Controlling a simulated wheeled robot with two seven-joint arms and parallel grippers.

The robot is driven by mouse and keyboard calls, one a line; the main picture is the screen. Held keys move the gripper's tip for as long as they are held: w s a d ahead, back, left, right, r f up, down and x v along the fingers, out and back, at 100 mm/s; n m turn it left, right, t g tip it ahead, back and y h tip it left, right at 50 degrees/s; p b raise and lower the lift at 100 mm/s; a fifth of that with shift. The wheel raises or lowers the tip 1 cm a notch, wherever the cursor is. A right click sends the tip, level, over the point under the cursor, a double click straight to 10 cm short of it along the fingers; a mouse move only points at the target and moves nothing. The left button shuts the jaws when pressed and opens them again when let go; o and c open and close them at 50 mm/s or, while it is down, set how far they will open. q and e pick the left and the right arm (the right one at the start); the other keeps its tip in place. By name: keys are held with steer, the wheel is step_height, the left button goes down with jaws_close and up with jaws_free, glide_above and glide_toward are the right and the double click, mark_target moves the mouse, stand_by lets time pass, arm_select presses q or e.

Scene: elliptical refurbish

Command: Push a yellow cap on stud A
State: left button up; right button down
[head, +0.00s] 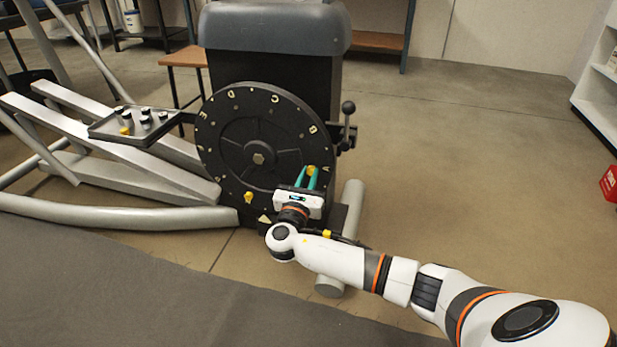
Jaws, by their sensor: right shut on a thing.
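A black disc (225,150) with pale letters around its rim stands upright on the elliptical machine. My right gripper (306,177) has teal fingers and is at the lower right of the disc, near the letter A. It is shut on a yellow cap (311,170), which shows between the fingertips. Stud A is hidden behind the cap and fingers, so I cannot tell whether the cap touches it. Another yellow cap (248,197) is at the disc's lower edge. My left gripper is not in view.
A tray (103,131) left of the disc holds several black pieces and a yellow piece (125,131). A lever with a round black knob (348,107) sticks out right of the disc. Grey frame bars (110,213) extend left. Open floor lies to the right.

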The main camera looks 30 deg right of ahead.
steer(key=shift+w+d, duration=0.15)
steer(key=shift+d, duration=0.05)
stand_by(0.4)
steer(key=shift+w+d, duration=0.25)
stand_by(0.3)
steer(key=c, duration=1.3)
jaws_free()
steer(key=shift+o, duration=0.2)
